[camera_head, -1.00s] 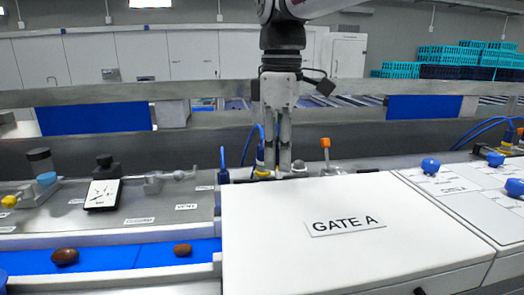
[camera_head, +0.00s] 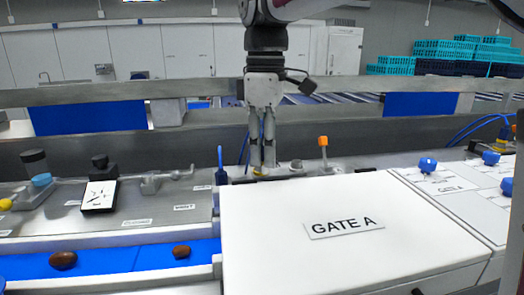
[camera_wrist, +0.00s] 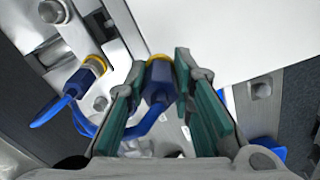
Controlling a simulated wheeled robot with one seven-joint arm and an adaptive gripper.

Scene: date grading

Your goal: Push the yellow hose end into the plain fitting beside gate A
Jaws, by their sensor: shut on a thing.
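My gripper (camera_wrist: 160,92) is shut on the yellow hose end (camera_wrist: 158,76), a blue connector with a yellow collar. Its blue hose bends away to the lower left in the wrist view. The collar points at a pale metal part next to a white panel. I cannot tell whether the collar touches anything, and the plain fitting cannot be made out for certain. In the head view my gripper (camera_head: 262,166) points down behind the white GATE A box (camera_head: 270,235), near its back left edge. A bit of yellow shows at the fingertips.
A second blue connector with a yellow collar (camera_wrist: 90,72) sits close left of my gripper. An orange-tipped lever (camera_head: 323,146) stands to the right, and an upright blue piece (camera_head: 221,168) to the left. A metal rail (camera_head: 120,93) runs behind.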

